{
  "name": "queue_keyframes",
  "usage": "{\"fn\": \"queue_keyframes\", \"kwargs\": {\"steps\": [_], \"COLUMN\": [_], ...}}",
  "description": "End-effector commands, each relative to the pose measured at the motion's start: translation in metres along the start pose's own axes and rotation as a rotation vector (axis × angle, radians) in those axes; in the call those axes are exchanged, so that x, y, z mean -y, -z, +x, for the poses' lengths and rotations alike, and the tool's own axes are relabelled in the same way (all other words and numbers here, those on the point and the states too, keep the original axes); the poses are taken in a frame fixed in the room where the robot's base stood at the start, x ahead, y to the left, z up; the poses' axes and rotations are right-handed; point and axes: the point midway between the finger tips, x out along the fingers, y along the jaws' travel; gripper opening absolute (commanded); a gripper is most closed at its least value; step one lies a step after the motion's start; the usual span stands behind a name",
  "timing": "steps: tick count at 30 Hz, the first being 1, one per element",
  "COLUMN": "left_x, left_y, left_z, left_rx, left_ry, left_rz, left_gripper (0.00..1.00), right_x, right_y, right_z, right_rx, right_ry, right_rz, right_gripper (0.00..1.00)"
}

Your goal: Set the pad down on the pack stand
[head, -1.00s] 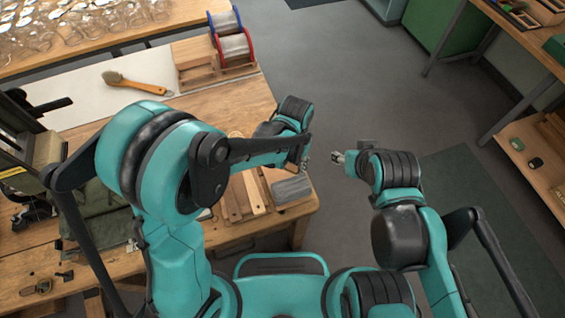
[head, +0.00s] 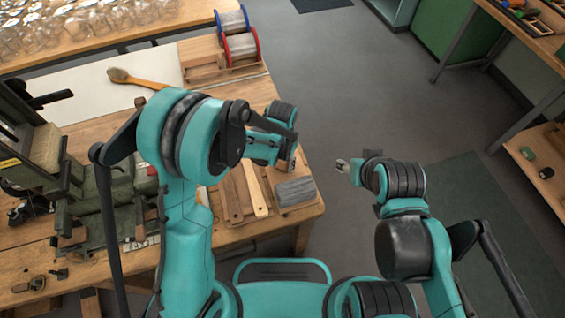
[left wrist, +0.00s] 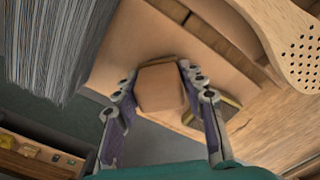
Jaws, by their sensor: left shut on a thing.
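My left gripper (head: 292,166) is low over the front right corner of the workbench. In the left wrist view, its two fingers (left wrist: 163,100) are closed on the sides of a small brown block, the pad (left wrist: 161,88). The pad is over a flat tan wooden board (left wrist: 118,52), which I take to be the pack stand; I cannot tell whether they touch. The pad is hidden in the head view. My right gripper (head: 342,165) is over the floor, right of the bench; its opening is too small to judge.
Wooden paddles (head: 236,196) lie left of the bundle; a perforated one (left wrist: 300,48) is close to the gripper at upper right. A green machine (head: 115,200) stands on the left. A brush (head: 140,78) and wire spools (head: 238,35) are at the back. Open floor is right.

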Motion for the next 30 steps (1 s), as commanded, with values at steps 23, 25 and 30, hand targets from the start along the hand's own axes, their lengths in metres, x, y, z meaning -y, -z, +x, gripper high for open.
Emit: {"fn": "queue_keyframes", "kwargs": {"steps": [23,25,30], "left_x": [0.000,0.000,0.000], "left_y": [0.000,0.000,0.000], "left_z": [-0.029,-0.046,-0.084], "left_rx": [0.000,0.000,0.000], "left_ry": [0.000,0.000,0.000], "left_rz": [0.000,0.000,0.000], "left_gripper": [0.61,0.61,0.61], "right_x": [0.000,0.000,0.000], "right_y": [0.006,0.010,0.017], "right_z": [-0.009,-0.014,-0.023], "right_rx": [0.000,0.000,0.000], "right_ry": [0.000,0.000,0.000], "right_rz": [0.000,0.000,0.000], "right_gripper": [0.47,0.47,0.47]}}
